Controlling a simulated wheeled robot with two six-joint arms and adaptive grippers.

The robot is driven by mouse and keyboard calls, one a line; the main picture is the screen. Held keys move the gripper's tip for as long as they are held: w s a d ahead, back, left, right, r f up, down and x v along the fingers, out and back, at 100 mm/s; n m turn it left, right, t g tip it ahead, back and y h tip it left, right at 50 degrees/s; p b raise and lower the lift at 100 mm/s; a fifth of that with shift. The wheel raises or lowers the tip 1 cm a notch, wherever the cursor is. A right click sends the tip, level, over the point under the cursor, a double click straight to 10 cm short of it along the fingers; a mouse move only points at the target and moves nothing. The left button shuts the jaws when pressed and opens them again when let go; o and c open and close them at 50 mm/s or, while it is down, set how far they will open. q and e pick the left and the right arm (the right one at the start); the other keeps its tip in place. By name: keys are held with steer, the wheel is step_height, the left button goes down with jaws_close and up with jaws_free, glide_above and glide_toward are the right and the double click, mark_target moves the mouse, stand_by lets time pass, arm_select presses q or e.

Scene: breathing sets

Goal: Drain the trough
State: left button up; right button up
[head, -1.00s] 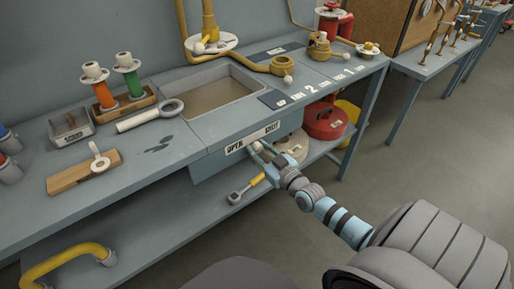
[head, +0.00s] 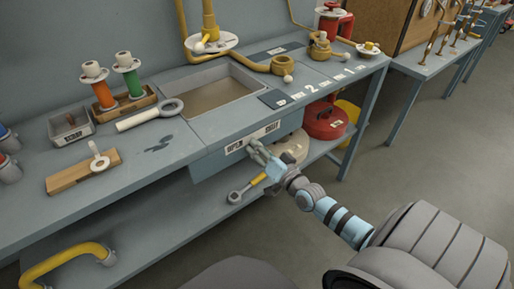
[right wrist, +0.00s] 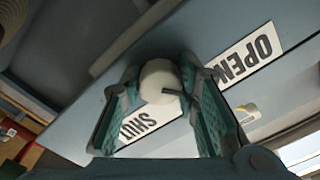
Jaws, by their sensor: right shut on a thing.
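The trough (head: 228,107) is a rectangular basin set into the grey bench, with a flat brownish surface inside; I cannot tell how deep it is. Its front face carries a white OPEN and SHUT label (head: 236,146), whose two words also show in the right wrist view (right wrist: 252,58). My right gripper (head: 256,150) is at that front face, just under the label. In the right wrist view my right gripper (right wrist: 160,76) is shut on a white round-ended handle (right wrist: 159,82), with a finger on each side. The rest of the handle is hidden. My left gripper is out of view.
A white ring-ended tool (head: 150,115) lies left of the trough. Orange (head: 103,95) and green (head: 132,82) spools stand behind it. Yellow pipes and valves (head: 283,64) line the back. A wrench (head: 246,187) and red canister (head: 324,122) are on the lower shelf.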

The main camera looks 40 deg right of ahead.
steer(key=shift+f+m, duration=0.1)
steer(key=shift+m, duration=1.2)
steer(key=o, duration=1.2)
steer(key=s, duration=1.2)
steer(key=shift+a, duration=0.15)
